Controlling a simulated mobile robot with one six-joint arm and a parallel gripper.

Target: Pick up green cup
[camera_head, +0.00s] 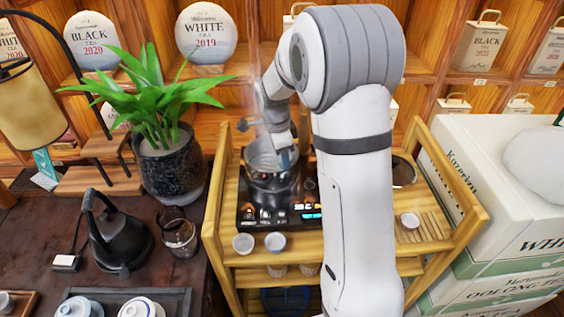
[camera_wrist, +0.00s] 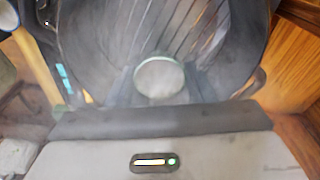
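A small round cup (camera_wrist: 160,75) with a pale face and a light green rim shows in the wrist view, inside or just above the dark pot (camera_wrist: 85,40). My gripper (camera_wrist: 160,88) has its grey fingers on either side of this cup. Steam blurs the view, and I cannot tell whether the fingers press on it. In the head view my gripper (camera_head: 287,150) is tilted down at the mouth of the steaming pot (camera_head: 270,185). The green cup is hidden there.
The pot stands on a dark cooker (camera_head: 262,217) on a wooden cart (camera_head: 215,190). A white cup (camera_head: 243,243) and a bluish cup (camera_head: 275,241) stand in front. Another cup (camera_head: 409,220) stands at right. A plant (camera_head: 165,150) and a black kettle (camera_head: 120,240) are left.

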